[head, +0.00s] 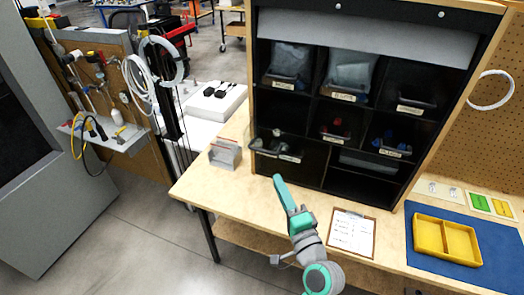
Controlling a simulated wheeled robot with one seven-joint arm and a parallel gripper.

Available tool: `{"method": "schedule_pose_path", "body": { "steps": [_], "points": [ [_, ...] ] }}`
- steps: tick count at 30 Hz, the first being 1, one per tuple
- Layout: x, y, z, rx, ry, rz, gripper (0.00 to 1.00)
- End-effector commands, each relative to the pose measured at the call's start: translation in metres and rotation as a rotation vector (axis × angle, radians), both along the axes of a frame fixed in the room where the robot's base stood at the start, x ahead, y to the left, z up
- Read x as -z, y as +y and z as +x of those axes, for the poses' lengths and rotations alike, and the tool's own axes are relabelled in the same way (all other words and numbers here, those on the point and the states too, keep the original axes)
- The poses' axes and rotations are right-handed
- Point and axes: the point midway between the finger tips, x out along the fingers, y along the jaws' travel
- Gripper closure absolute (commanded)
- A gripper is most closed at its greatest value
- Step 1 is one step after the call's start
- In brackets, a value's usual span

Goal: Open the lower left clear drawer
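The lower left clear drawer (275,150) is in the bottom-left bay of the black cabinet (315,98). It holds several grey parts. Its front reaches slightly past the cabinet's left edge, so it looks at least partly out; how far is hard to tell. My teal and grey arm rises from the bottom of the picture. Its teal far end (279,184) shows just below the drawer, over the table front, with no clear sign of contact. I cannot make out fingers there or anything held.
A grey holder (225,154) stands on the wooden table left of the cabinet. A clipboard (352,232) lies in front, and a yellow tray (447,239) rests on a blue mat (424,263) at right. Other clear drawers (390,146) fill neighbouring bays. Floor at left is open.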

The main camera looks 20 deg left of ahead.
Motion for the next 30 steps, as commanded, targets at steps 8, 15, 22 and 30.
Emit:
{"method": "schedule_pose_path", "body": {
  "steps": [8, 15, 22, 30],
  "points": [
    [-0.03, 0.01, 0.007, -0.085, -0.009, 0.025, 0.83],
    [-0.034, 0.03, 0.03, -0.083, -0.01, 0.024, 0.83],
    [-0.039, 0.059, 0.059, -0.083, -0.01, 0.024, 0.83],
    [-0.042, 0.08, 0.079, -0.086, -0.009, 0.025, 0.83]
  ]
}}
